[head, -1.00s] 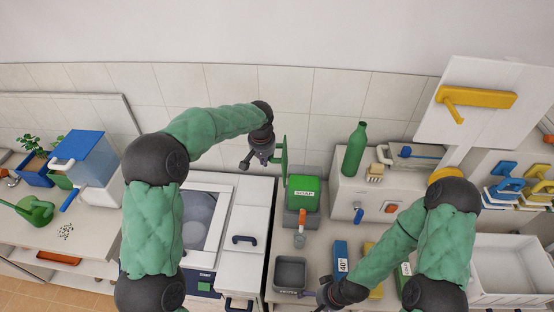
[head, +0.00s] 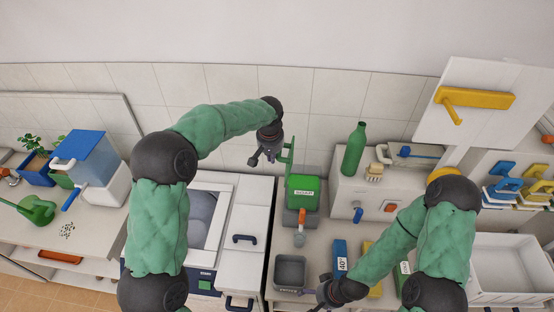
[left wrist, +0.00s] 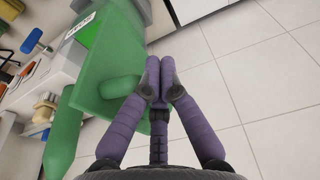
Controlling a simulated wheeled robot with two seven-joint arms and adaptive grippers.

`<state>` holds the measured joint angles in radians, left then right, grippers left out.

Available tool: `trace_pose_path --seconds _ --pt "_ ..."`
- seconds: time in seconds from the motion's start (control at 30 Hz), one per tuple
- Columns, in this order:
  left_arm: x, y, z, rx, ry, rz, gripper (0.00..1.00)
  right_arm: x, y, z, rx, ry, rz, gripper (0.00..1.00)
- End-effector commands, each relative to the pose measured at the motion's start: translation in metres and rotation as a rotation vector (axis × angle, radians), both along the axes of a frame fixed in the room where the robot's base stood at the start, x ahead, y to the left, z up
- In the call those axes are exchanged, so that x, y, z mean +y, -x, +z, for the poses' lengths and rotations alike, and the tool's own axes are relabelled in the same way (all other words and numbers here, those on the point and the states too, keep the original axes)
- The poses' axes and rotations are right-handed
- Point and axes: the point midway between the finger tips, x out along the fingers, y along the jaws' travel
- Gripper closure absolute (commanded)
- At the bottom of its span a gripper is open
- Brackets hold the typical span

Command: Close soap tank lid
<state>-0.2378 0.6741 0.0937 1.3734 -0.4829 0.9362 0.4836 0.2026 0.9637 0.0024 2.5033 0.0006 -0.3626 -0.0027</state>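The soap tank (head: 303,192) is a green box with a white label, standing on the right-hand counter against the tiled wall. Its green lid (head: 290,154) stands up, open, at the tank's left side. In the left wrist view the lid (left wrist: 112,58) is a large green panel with a rounded green handle (left wrist: 118,87). My left gripper (head: 262,160) is just left of the lid. Its purple fingertips (left wrist: 158,68) are together and empty, beside the panel and handle; contact is unclear. My right gripper (head: 317,291) is low over the counter front, its fingers partly hidden.
A green bottle (head: 355,150) stands on the white cabinet right of the tank. A grey bin (head: 290,272) and a blue box (head: 340,254) are in front. A white machine with a round window (head: 200,212) lies below my left arm.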

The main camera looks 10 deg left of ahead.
Motion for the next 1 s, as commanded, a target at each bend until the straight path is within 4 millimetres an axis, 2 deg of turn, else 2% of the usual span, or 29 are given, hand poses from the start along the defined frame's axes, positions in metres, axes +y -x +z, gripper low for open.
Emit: trace_pose_path --seconds 0.37,0.8,1.0 --pt "-0.002 0.000 0.001 0.000 0.000 -0.001 1.00 0.000 0.000 0.001 0.000 0.000 0.000 0.00" --pt "-0.025 0.000 0.010 0.001 0.000 -0.001 1.00 0.000 0.000 0.007 0.000 0.000 0.000 0.00" --pt "-0.028 0.000 0.011 0.000 0.000 -0.001 1.00 0.000 0.000 0.008 0.000 0.000 0.000 0.00"
